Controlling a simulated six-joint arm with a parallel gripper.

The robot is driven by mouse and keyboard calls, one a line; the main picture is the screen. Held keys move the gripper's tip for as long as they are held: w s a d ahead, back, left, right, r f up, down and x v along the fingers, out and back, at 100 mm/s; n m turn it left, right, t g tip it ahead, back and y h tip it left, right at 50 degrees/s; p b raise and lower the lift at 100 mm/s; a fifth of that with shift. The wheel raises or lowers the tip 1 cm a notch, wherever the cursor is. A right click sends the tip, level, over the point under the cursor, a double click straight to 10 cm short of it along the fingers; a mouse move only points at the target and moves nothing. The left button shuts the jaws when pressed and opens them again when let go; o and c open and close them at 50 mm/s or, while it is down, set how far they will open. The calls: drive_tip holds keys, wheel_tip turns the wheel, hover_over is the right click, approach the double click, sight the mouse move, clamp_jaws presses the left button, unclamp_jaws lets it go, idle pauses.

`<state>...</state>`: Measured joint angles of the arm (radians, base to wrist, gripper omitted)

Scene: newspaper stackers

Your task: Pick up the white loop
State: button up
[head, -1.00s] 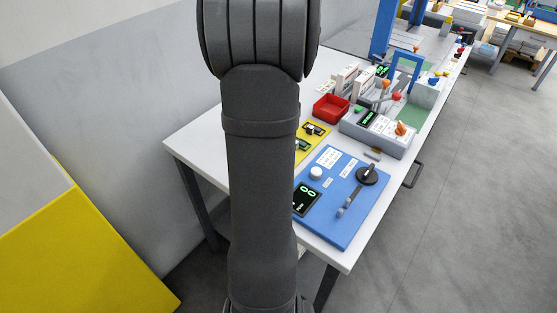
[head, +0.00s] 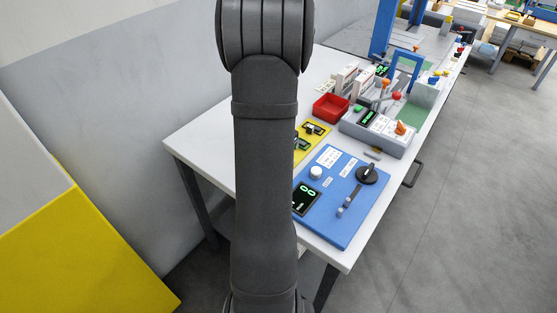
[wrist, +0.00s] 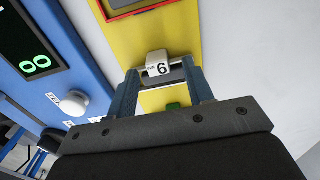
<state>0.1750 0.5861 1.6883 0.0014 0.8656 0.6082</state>
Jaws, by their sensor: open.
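In the wrist view my gripper (wrist: 161,72) is open, with its two blue fingers apart over a yellow panel (wrist: 122,45). A small white piece marked 6 (wrist: 158,66) shows between the fingertips, with a dark part and a thin pale bar (wrist: 163,90) just below it in the picture. I cannot tell whether this piece or bar is the white loop, or whether the fingers touch it. In the head view my arm hides my gripper, and no white loop can be made out.
A blue panel (head: 335,222) with a display and a white knob (head: 316,173) lies beside the yellow panel (head: 318,131) on the white table (head: 210,130). A red bin (head: 331,108) and a grey lever box (head: 385,138) stand farther back. A green piece (wrist: 173,106) shows near my gripper.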

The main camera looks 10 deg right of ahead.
clamp_jaws()
drive_tip(key=shift+r, duration=0.1)
